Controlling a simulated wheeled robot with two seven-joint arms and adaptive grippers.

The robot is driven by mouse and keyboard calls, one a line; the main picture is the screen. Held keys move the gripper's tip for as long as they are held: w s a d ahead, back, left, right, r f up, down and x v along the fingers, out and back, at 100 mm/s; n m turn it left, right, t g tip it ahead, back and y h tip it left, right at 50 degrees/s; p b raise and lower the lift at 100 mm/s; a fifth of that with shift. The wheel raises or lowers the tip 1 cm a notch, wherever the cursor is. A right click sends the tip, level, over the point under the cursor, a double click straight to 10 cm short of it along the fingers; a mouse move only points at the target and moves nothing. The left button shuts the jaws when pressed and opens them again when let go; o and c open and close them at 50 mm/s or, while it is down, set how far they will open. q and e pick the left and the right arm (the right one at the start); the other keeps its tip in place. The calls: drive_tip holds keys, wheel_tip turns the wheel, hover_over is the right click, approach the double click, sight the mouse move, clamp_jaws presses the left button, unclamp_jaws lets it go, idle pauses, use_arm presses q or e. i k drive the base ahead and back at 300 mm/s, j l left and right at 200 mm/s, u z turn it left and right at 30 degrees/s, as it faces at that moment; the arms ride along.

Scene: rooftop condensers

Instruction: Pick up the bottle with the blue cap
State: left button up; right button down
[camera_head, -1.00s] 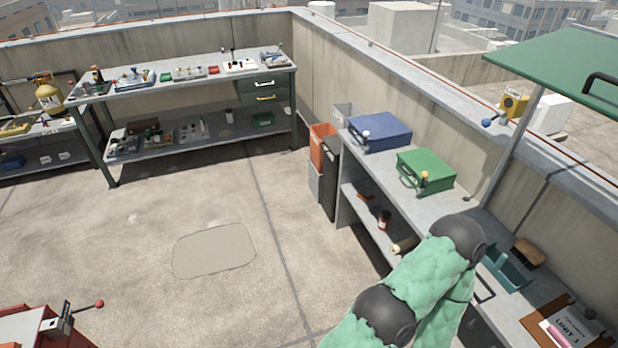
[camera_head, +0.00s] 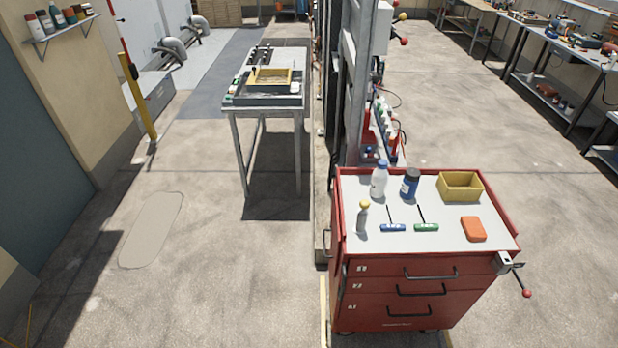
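A white bottle with a blue cap (camera_head: 379,181) stands upright near the back left of the top of a red tool cabinet (camera_head: 415,295). A dark blue bottle with a dark cap (camera_head: 410,185) stands just to its right, a small gap apart. A smaller grey bottle with a yellow cap (camera_head: 362,219) stands in front of it, near the left edge of the top. Neither of my grippers is in view.
On the cabinet top are a yellow bin (camera_head: 460,186), an orange block (camera_head: 473,229), a blue T-handle tool (camera_head: 393,227) and a green one (camera_head: 426,227). A workbench (camera_head: 265,100) stands behind, left of a grey post (camera_head: 354,80). The floor at left is clear.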

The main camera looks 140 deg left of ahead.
sight(380, 175)
drive_tip(key=u, duration=4)
drive_tip(key=i+j+z, duration=0.15)
drive_tip(key=j, duration=0.55)
drive_tip(key=i+j+z, duration=0.15)
drive_tip(key=j, duration=0.55)
drive_tip(key=j+z, duration=0.15)
drive_tip(key=j, duration=0.55)
